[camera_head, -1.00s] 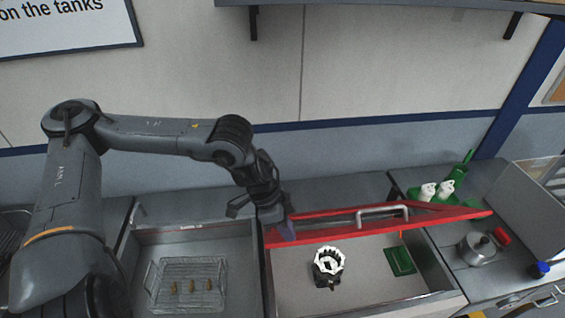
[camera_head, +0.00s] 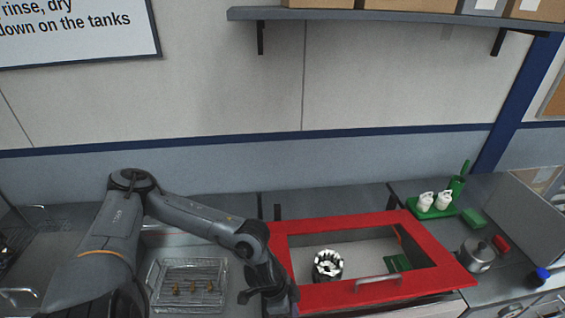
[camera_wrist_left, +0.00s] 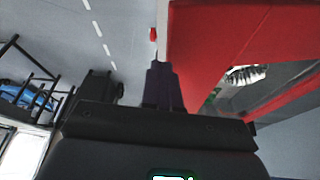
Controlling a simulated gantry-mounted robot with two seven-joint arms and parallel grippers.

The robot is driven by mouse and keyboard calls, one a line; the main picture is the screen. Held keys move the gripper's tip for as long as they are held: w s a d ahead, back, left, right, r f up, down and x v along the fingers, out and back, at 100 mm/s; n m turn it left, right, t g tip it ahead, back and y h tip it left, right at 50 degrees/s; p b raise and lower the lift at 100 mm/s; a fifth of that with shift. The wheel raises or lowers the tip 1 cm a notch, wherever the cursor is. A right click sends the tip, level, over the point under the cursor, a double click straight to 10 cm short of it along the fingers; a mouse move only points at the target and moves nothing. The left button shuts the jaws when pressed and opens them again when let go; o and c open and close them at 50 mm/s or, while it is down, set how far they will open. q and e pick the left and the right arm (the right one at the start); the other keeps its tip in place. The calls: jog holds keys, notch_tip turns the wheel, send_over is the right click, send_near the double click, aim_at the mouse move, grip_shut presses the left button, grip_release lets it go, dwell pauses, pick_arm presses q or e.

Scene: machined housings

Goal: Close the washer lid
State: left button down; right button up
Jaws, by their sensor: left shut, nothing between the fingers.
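The washer lid (camera_head: 440,255) is a red frame with a clear window and a grey bar handle (camera_head: 378,283) near its front edge. In the head view it lies about flat over the right-hand tank; I cannot tell whether its front edge rests fully on the rim. Through the window a dark and white machined housing (camera_head: 328,265) shows inside the tank. My left gripper (camera_head: 280,304) is at the lid's front left corner, shut and empty. In the left wrist view its fingers (camera_wrist_left: 162,85) are beside the red lid frame (camera_wrist_left: 205,45); contact is unclear. My right gripper is out of view.
A wire basket (camera_head: 160,284) with small brass parts sits in the left tank, partly behind my left arm. To the right are a green tray (camera_head: 436,212) with white bottles, a metal pot (camera_head: 478,262) and a blue-capped item (camera_head: 541,275). A shelf (camera_head: 400,15) hangs above.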

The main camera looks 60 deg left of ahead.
pick_arm(q)
jog(key=f, duration=0.3)
jog(key=d+f+b, duration=0.1)
jog(key=f, duration=0.2)
jog(key=shift+s+d, duration=0.2)
jog(key=shift+r, duration=0.15)
